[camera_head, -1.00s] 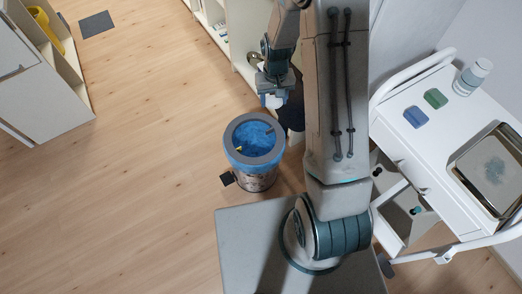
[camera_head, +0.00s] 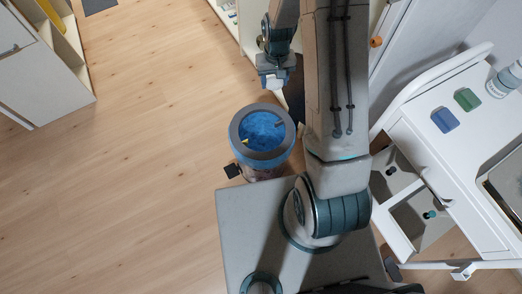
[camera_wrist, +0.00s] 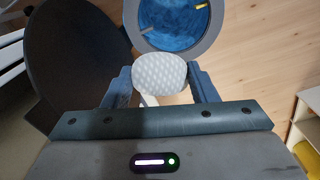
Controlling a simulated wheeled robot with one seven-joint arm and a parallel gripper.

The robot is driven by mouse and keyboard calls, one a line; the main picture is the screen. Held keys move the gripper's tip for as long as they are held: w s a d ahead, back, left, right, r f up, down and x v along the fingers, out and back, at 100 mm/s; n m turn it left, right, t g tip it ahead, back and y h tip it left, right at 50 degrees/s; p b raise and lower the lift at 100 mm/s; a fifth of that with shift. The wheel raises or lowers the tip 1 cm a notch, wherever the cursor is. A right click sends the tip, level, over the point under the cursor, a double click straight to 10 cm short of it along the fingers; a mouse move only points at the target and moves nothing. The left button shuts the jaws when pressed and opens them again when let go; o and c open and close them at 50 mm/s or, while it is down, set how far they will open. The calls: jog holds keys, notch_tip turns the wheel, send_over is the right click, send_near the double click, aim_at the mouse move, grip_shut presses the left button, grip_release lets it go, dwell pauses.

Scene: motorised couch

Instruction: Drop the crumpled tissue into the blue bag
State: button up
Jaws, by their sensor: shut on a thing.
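The crumpled tissue (camera_wrist: 160,76) is white with a quilted pattern and sits between the fingers of my gripper (camera_wrist: 160,88) in the wrist view. My gripper is shut on it. In the head view my gripper (camera_head: 273,84) hangs just beyond the bin, and the tissue is mostly hidden there. The blue bag (camera_head: 262,131) lines a round bin with a grey rim (camera_head: 236,133). In the wrist view the blue bag (camera_wrist: 172,22) lies beyond the tissue. A small yellow item and a dark item show inside the bag.
A white trolley (camera_head: 481,139) with a blue and a green block stands at the right. A dark round object (camera_wrist: 75,55) is left of the gripper in the wrist view. Pale shelving (camera_head: 236,22) stands behind. The wooden floor (camera_head: 140,180) at left is clear.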

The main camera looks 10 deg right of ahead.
notch_tip(320, 180, down, 24)
jog(key=b, duration=1.7)
jog(key=shift+w+n+b, duration=0.25)
jog(key=shift+n+b, duration=0.05)
jog(key=shift+a+r, duration=0.1)
jog(key=o, duration=1)
notch_tip(320, 180, up, 14)
jog(key=p, duration=0.3)
jog(key=shift+p, duration=0.4)
